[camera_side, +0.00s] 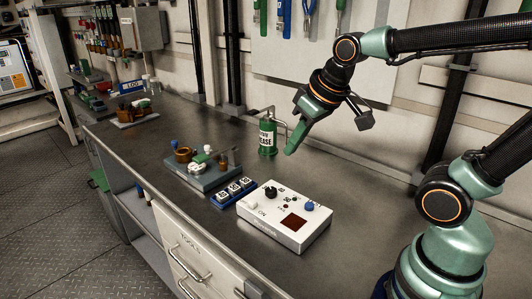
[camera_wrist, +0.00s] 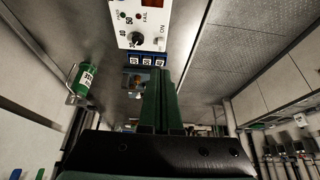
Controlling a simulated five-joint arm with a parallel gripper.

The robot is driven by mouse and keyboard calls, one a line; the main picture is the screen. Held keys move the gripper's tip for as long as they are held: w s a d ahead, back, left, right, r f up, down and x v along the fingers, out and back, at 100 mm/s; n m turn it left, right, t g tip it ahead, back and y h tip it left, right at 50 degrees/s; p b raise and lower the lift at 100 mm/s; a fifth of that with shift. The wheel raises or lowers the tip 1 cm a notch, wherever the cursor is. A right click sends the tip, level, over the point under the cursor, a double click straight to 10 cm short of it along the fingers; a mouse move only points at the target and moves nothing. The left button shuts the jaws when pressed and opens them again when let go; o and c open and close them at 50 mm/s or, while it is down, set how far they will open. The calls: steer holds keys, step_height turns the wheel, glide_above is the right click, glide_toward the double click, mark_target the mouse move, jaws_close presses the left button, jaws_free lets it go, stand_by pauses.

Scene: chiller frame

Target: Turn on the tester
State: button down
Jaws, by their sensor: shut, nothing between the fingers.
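The tester (camera_side: 262,225) is a white box on the workbench, with a black knob (camera_side: 270,192), a blue button (camera_side: 309,206), a dark red display (camera_side: 293,222) and a white switch (camera_side: 253,205) by an "ON" label. The tester (camera_wrist: 122,24) also shows at the top of the wrist view, with the black knob (camera_wrist: 137,40) and the "ON" label near its lower edge. The switch's position is too small to tell. My gripper (camera_side: 291,151) is shut and empty, in the air above and behind the tester, apart from it. Its closed green fingers (camera_wrist: 160,73) fill the middle of the wrist view.
A blue tray of small labelled blocks (camera_side: 233,192) sits left of the tester. A grey fixture with parts (camera_side: 204,178) stands beyond it. The bench front (camera_side: 225,240) is clear.

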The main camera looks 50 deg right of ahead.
steer(key=w+f, duration=0.3)
steer(key=w, duration=0.4)
steer(key=g, duration=0.1)
glide_above(252, 204)
steer(key=w, duration=0.3)
step_height(252, 204, down, 6)
steer(key=shift+d+f+g, duration=0.3)
steer(key=shift+d+f, duration=0.15)
steer(key=shift+f, duration=0.05)
steer(key=shift+w+f, duration=0.1)
steer(key=x, duration=1)
steer(key=s, duration=0.2)
steer(key=shift+s, duration=1.05)
